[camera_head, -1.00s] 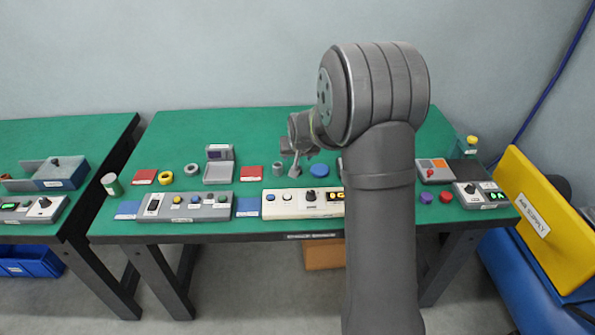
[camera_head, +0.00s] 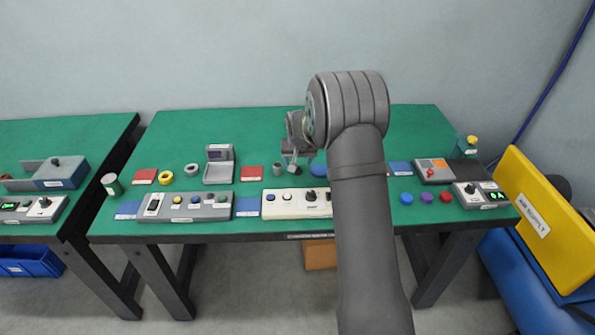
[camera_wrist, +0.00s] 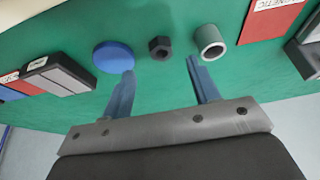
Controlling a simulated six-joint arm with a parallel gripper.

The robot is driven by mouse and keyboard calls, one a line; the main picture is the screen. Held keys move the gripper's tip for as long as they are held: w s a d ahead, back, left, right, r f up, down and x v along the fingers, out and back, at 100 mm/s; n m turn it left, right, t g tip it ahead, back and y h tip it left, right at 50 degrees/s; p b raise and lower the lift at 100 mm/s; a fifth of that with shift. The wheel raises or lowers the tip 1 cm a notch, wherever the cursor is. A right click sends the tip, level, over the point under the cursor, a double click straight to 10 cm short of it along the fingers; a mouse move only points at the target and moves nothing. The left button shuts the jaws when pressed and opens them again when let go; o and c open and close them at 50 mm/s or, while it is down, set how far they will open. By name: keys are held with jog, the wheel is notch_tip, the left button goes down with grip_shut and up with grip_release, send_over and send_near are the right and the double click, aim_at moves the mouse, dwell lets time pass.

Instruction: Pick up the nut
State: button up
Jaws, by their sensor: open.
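The nut (camera_wrist: 160,47) is a small dark hexagonal piece with a round hole, lying on the green table top. In the wrist view it sits just beyond my gripper (camera_wrist: 160,69), roughly centred between the two blue-grey fingertips. The fingers are apart with nothing between them. In the head view my gripper (camera_head: 293,160) is over the middle of the table. There the nut (camera_head: 296,170) is a dark spot beside the fingers, partly hidden by them.
A red pad (camera_head: 252,173) and a white control panel (camera_head: 283,203) are nearby.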

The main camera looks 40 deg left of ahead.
jog(key=shift+a+x, duration=0.1)
jog(key=shift+x, duration=1.5)
jog(key=shift+a+x, duration=0.15)
jog(key=shift+x, duration=1.4)
jog(key=shift+w+r, duration=0.1)
jog(key=shift+w, duration=0.05)
jog(key=shift+c, duration=0.2)
jog(key=c, duration=1)
